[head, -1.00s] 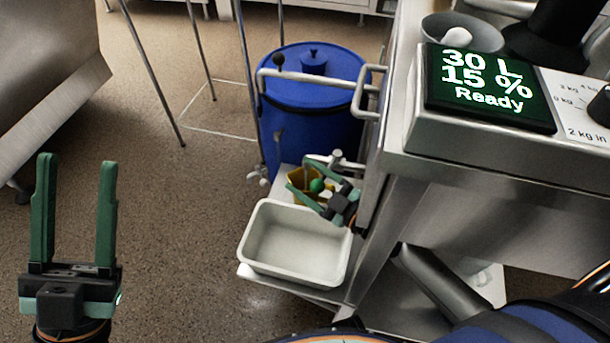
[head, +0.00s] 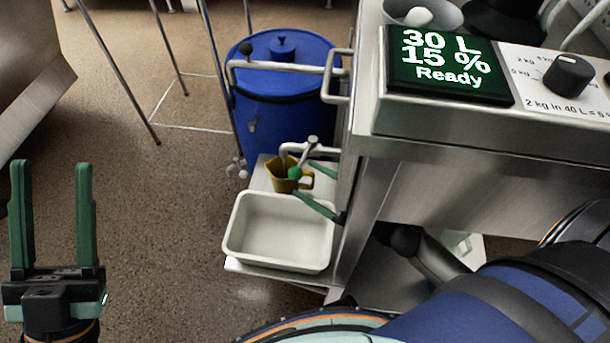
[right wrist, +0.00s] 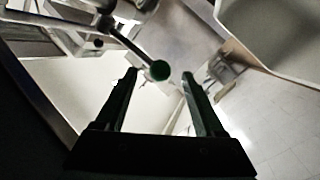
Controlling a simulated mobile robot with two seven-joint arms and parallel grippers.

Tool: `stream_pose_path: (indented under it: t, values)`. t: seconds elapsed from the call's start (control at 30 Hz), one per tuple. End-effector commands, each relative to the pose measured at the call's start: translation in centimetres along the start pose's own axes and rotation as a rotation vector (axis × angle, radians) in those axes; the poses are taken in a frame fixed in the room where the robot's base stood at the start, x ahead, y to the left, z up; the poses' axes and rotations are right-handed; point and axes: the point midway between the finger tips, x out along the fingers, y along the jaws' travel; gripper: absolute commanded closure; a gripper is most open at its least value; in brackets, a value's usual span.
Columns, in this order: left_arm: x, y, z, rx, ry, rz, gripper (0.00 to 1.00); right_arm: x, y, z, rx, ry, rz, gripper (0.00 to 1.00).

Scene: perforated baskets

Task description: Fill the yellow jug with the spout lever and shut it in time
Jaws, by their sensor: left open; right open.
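The yellow jug (head: 281,177) stands on the low shelf under the metal spout (head: 293,149), its handle to the right. The jug's inside and any flow cannot be made out. My left gripper (head: 52,168) is open and empty over the floor at the left.
A white basin (head: 232,245) sits in front of the jug. A blue lidded drum (head: 285,105) stands behind. The steel counter (head: 450,135) at the right carries a display (head: 450,75) reading "30 L 15 % Ready" and a black dial (head: 568,75).

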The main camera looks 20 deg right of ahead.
Motion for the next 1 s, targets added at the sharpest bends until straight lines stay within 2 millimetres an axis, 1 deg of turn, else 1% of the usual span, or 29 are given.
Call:
stream_pose_path:
  t: [0.07,0.17,0.2,0.33,0.47,0.57,0.63,0.8,0.9,1.0]
  values:
    - [-0.2,0.0,0.4,-0.004,-0.014,-0.004,0.50,0.0,0.0,0.0,0.000,0.001,0.000,0.29]
    - [-0.2,0.0,0.4,-0.006,-0.016,-0.006,0.50,0.0,0.0,0.0,0.000,0.001,0.000,0.29]
    - [-0.2,0.0,0.4,-0.005,-0.016,-0.006,0.50,0.0,0.0,0.0,0.000,0.001,0.000,0.31]
    - [-0.2,0.0,0.3,-0.005,-0.013,-0.006,0.50,-0.2,-0.2,0.4,0.016,0.008,-0.015,0.46]
    - [-0.1,-0.1,0.1,-0.004,-0.008,-0.007,0.50,-1.1,-0.8,1.8,0.089,0.044,-0.076,0.61]
    - [-0.1,-0.1,0.0,-0.004,-0.004,-0.007,0.50,-2.7,-1.1,3.3,0.186,0.090,-0.146,0.72]
    - [-0.1,-0.1,0.0,-0.004,-0.003,-0.007,0.50,-4.1,-0.9,4.3,0.265,0.125,-0.192,0.80]
    - [0.0,-0.1,-0.1,-0.003,0.000,-0.006,0.50,-8.0,0.8,6.1,0.444,0.207,-0.276,0.99]
    - [0.0,-0.1,-0.1,-0.002,0.000,-0.005,0.50,-10.0,2.1,6.6,0.521,0.249,-0.305,1.00]
    - [0.0,-0.1,-0.1,-0.002,0.001,-0.005,0.50,-11.5,3.2,6.8,0.573,0.281,-0.323,1.00]
